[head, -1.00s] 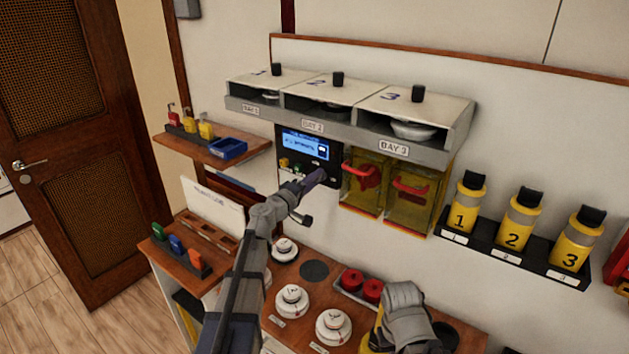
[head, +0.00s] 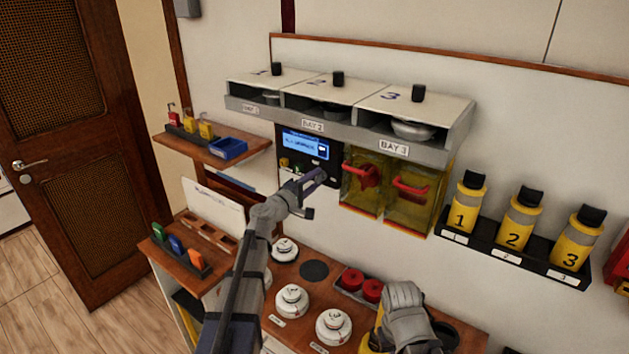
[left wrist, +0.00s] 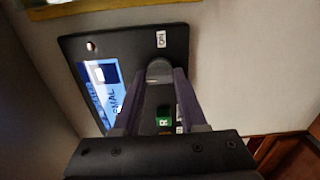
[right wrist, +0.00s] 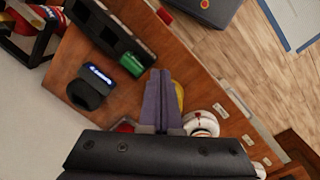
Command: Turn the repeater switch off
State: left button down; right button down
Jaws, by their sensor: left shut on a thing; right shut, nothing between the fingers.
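The repeater panel (head: 295,143) is a black box with a lit blue screen on the wall under the bays. In the left wrist view the panel (left wrist: 178,35) shows a small white label that seems to read ON. Its round grey switch knob (left wrist: 160,68) sits between my left fingers. My left gripper (head: 319,177) is shut on this knob; it also shows in the left wrist view (left wrist: 160,80). The fingers hide part of the knob, so its setting cannot be read. My right gripper (right wrist: 161,75) is shut and empty above the wooden bench.
A red-handled yellow cover (head: 408,205) hangs close right of the panel. The bay shelf (head: 350,138) juts out above it. White round detectors (head: 292,300) and red items (head: 372,290) stand on the bench below. Yellow numbered canisters (head: 519,220) line the right wall.

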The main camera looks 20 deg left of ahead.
pick_arm(q)
jog(key=shift+c, duration=2.3)
grip_release()
jog(key=shift+s+a, duration=0.1)
jog(key=v, duration=0.7)
jog(key=shift+s, duration=0.3)
jog(key=shift+a, duration=0.1)
